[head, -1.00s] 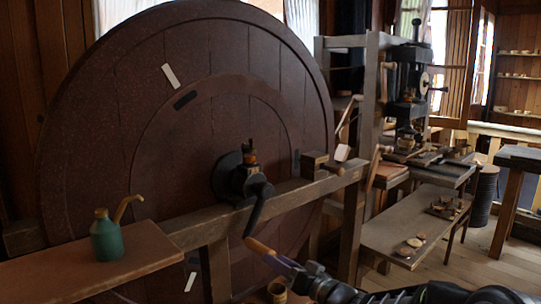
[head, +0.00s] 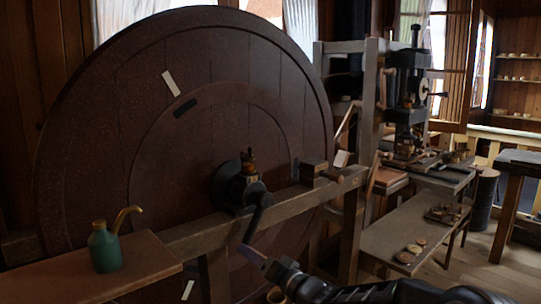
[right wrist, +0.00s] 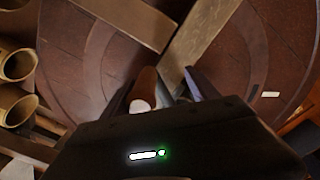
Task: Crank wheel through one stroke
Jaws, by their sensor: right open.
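The large dark red-brown wheel (head: 110,130) stands upright at the left of the head view. Its dark crank arm (head: 257,217) hangs from the hub (head: 236,186), pointing down and slightly left. In the head view my right gripper (head: 254,257) is at the crank's lower end and covers most of the handle. In the right wrist view the brown handle (right wrist: 147,84), with a pale end, lies between the open fingers (right wrist: 165,88), closer to the left one. The fingers are not closed on it. My left gripper is not in view.
A wooden beam (head: 290,201) on posts crosses before the wheel. A green oil can (head: 105,249) stands on a board (head: 150,262) at lower left. A bench (head: 395,228) with small turned pieces stands right. Hollow wooden cylinders (right wrist: 17,65) show left in the wrist view.

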